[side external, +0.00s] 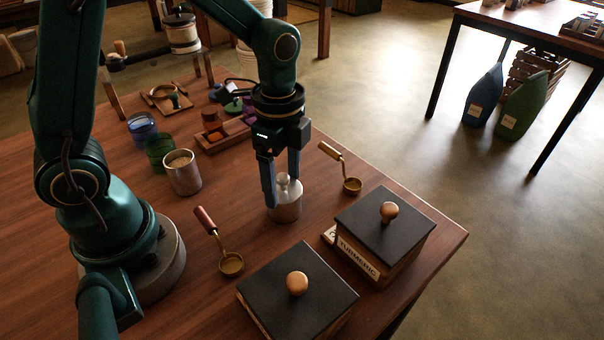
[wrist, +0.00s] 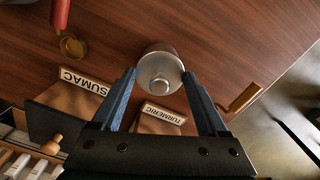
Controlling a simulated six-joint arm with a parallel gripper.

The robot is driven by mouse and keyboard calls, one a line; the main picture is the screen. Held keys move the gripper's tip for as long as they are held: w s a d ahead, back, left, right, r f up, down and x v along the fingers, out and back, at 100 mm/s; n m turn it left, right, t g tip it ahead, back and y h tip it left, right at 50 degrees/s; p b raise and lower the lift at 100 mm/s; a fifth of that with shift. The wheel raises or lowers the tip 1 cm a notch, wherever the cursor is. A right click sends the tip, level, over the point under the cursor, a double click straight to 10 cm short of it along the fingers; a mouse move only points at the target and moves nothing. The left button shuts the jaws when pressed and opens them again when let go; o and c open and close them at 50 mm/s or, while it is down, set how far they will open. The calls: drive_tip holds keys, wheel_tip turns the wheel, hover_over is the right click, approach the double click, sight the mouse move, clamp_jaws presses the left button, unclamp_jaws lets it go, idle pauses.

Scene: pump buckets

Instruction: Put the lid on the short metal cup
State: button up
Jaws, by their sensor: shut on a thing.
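The short metal cup (side external: 286,211) stands upright on the wooden table, right of the middle, and shows in the wrist view (wrist: 155,49). A metal lid (side external: 291,187) with a round knob is at the cup's top; it also shows in the wrist view (wrist: 160,77). My gripper (side external: 282,193) points straight down, one finger on each side of the lid, and is shut on it. In the wrist view, my gripper (wrist: 158,73) has the lid between its fingertips. Whether the lid is fully seated on the rim I cannot tell.
An open metal cup with brown contents (side external: 183,173) stands to the left. Two brass scoops (side external: 231,264) (side external: 352,185) lie on either side. Dark-lidded boxes (side external: 298,290) (side external: 386,225) stand at the front, one labelled turmeric. Jars and a wooden tray (side external: 222,138) are behind.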

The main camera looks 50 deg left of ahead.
drive_tip(key=shift+f, duration=0.15)
drive_tip(key=o, duration=1.2)
drive_tip(key=shift+r, duration=3.05)
